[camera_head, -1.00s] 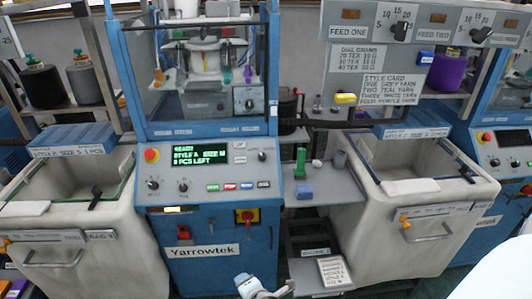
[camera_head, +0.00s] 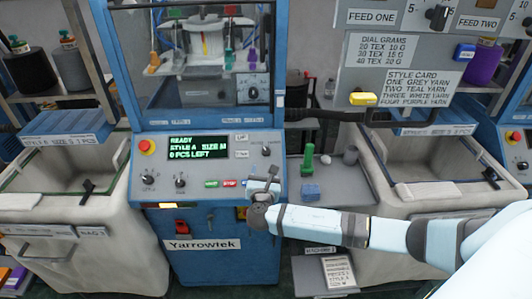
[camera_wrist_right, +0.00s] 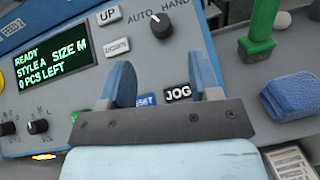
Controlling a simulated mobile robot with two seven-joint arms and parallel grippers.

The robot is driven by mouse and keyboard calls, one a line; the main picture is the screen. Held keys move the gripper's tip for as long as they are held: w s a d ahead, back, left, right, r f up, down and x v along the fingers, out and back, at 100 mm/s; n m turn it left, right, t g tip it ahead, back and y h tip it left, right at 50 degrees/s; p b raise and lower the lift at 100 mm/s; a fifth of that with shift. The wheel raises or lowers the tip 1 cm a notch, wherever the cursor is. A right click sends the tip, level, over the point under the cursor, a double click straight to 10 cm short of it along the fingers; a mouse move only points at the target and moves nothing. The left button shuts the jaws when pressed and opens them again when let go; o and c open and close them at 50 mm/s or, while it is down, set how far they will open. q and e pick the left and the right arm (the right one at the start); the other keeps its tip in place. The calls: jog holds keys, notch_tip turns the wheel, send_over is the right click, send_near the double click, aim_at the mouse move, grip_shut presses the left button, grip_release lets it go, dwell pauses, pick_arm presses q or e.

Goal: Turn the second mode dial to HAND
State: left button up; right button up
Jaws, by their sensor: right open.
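The mode dial (camera_head: 267,152) is a small dark knob at the upper right of the middle machine's control panel (camera_head: 225,150). In the wrist view the dial (camera_wrist_right: 160,24) sits below the labels AUTO and HAND, and its pale mark points up-left, toward AUTO. My right gripper (camera_head: 268,176) is in front of the panel, just below the dial. My left gripper is not in view.
A red stop button (camera_head: 147,146), two lower knobs and coloured push buttons share the panel. A shelf at right holds a green upright piece (camera_head: 307,158) and a blue block (camera_head: 310,191). White bins (camera_head: 60,230) flank the machine. Another machine (camera_head: 518,145) stands at far right.

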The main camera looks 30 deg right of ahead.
aim_at(266, 152)
jog(key=p+x, duration=0.1)
jog(key=x, duration=0.8)
jog(key=shift+w+d+f, duration=0.1)
jog(key=shift+w, duration=0.05)
jog(key=c, duration=0.9)
